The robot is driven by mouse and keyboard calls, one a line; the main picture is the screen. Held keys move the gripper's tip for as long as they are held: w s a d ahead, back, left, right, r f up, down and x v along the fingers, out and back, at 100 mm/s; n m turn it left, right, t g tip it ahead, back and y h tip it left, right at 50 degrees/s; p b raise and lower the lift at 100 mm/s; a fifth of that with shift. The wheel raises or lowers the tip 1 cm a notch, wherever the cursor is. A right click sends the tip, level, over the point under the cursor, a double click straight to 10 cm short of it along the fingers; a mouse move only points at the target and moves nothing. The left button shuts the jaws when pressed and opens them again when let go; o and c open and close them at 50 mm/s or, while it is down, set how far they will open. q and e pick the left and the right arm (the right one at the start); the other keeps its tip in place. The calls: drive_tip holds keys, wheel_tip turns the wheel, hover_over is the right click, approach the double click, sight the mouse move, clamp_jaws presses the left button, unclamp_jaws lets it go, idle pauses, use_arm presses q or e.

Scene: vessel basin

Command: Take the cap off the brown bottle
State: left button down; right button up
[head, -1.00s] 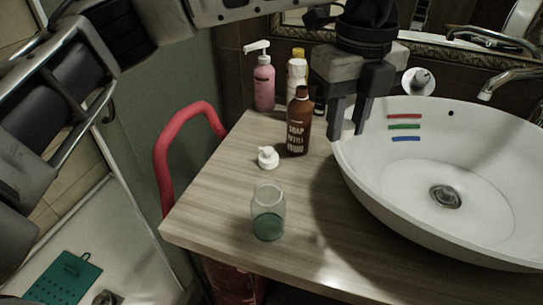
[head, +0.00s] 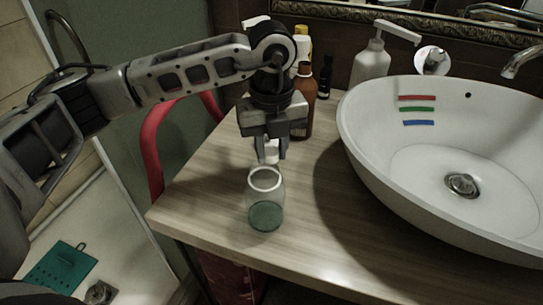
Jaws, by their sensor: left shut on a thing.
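The brown bottle (head: 307,88) stands upright on the counter near the back wall. My arm and gripper hide part of it; its brown top shows, and I cannot tell whether a cap sits on it. My left gripper (head: 270,154) points down in front of and left of the bottle, just behind the glass jar. It is shut on a small white pump cap (head: 270,152), which is mostly hidden between the fingers at about counter height. My right gripper is not in view.
A clear jar (head: 265,212) with a greenish bottom stands close in front of my left gripper. The white basin (head: 400,180) fills the right. A white dispenser (head: 371,66) and a small dark bottle (head: 325,84) stand behind.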

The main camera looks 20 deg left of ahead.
sight(271, 153)
use_arm(q)
wheel_tip(271, 153, down, 2)
drive_tip(key=shift+f, duration=0.5)
drive_tip(key=c, duration=1.1)
unclamp_jaws()
